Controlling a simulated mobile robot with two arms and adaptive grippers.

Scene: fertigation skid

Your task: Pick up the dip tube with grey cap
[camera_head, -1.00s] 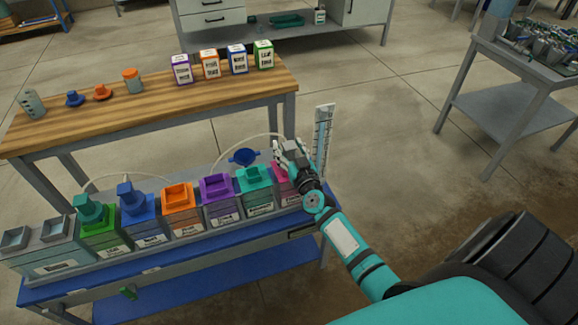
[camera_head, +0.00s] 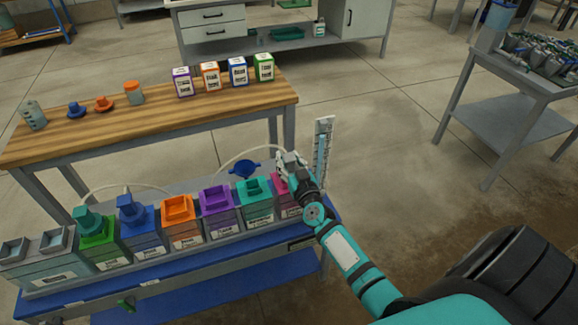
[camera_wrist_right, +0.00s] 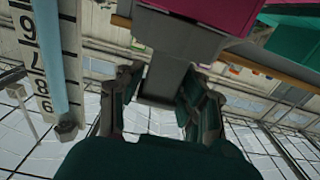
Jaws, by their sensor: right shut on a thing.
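My right gripper (camera_head: 285,162) is at the pink-topped tank (camera_head: 291,209) at the right end of the tank row. In the right wrist view my right gripper (camera_wrist_right: 160,95) has its fingers on either side of a grey block-shaped part, which I take for the grey cap (camera_wrist_right: 165,75), and is shut on it. A pink part (camera_wrist_right: 215,12) fills the top of that view, close to the grey part. The tube below the cap cannot be made out. My left gripper is not in view.
Tanks with orange (camera_head: 178,207), purple (camera_head: 217,199) and teal (camera_head: 253,190) tops stand left of my right gripper. A level gauge (camera_head: 322,150) stands just right of it. A blue funnel (camera_head: 245,169) is behind the row. A wooden bench (camera_head: 150,118) lies beyond.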

